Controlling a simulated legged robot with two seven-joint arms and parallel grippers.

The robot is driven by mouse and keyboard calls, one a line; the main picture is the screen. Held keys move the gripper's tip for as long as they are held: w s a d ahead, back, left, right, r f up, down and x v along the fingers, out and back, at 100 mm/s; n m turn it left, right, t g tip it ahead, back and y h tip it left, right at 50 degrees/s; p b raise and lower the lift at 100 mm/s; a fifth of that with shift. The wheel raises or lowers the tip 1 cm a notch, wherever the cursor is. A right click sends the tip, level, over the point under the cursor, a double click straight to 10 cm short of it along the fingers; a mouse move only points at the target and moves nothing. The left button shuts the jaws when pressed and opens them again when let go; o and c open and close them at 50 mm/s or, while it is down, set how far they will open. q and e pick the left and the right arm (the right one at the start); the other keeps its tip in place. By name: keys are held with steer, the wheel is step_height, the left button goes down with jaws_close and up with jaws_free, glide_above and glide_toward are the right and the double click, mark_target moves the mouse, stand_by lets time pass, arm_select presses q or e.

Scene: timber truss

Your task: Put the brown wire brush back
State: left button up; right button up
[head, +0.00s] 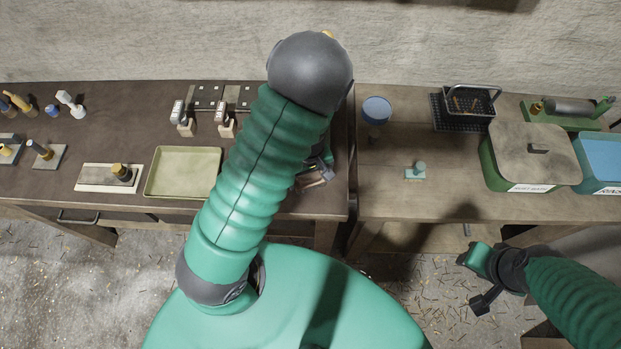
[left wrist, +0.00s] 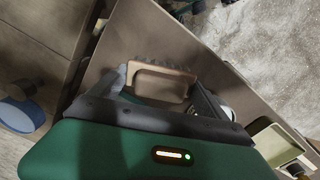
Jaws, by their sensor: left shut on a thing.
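My left gripper (left wrist: 160,90) is shut on the brown wire brush (left wrist: 160,84), whose brown body shows between the two fingers, with a dark toothed edge beyond it. In the head view my left gripper (head: 318,172) is mostly hidden behind my own green arm. A small brown part of the brush (head: 313,179) shows there, near the right end of the dark left bench. I cannot tell whether the brush touches the bench top. My right arm is at the lower right, in front of the right bench.
The left bench (head: 262,203) holds an olive tray (head: 183,173), a pale board (head: 108,178) and two clamp-like fixtures (head: 205,118). The right bench (head: 455,208) holds a blue round thing (head: 376,108), a wire basket (head: 468,103) and a lidded green bin (head: 528,155). A narrow gap separates the benches.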

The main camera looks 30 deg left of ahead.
mark_target(312, 181)
arm_select(q)
steer(key=f, duration=0.2)
steer(key=w+f, duration=0.1)
steer(key=shift+w+f, duration=0.1)
steer(key=shift+f, duration=0.25)
steer(key=shift+d+f, duration=0.1)
steer(key=shift+c, duration=0.7)
steer(key=shift+d, duration=0.1)
steer(key=o, duration=1)
steer(key=shift+o, duration=1.3)
